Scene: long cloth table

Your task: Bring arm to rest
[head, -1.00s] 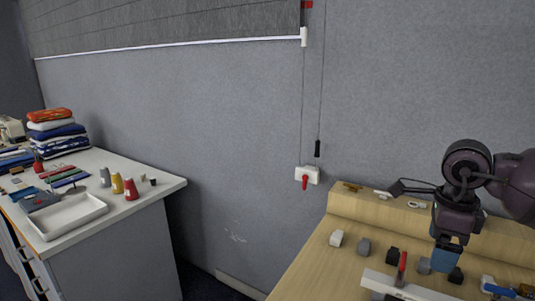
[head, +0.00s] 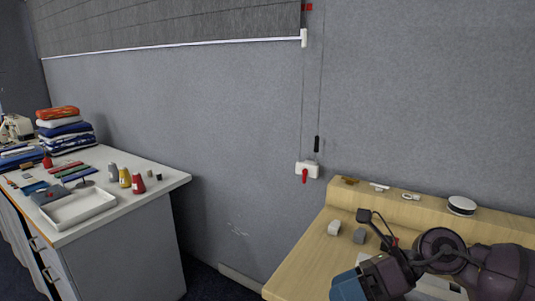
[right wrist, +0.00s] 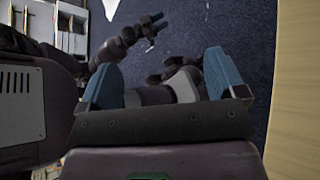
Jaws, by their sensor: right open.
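My right arm reaches in from the lower right of the head view. Its gripper (head: 352,287) is in front of the wooden bench, blue fingertips pointing down-left. In the right wrist view the right gripper (right wrist: 163,80) has its two blue fingers wide apart, with nothing between them. Dark floor and parts of my own body show beyond. My left gripper (right wrist: 153,22) shows small and dark at the top of the right wrist view, away from the right gripper. It is too small to tell whether it is open.
The wooden bench (head: 300,262) holds small grey blocks (head: 334,228) and a round white item (head: 461,205) on its back ledge. A white table (head: 150,178) at left carries a tray (head: 78,218), thread cones (head: 125,178) and folded cloths (head: 62,132). A gap separates the two.

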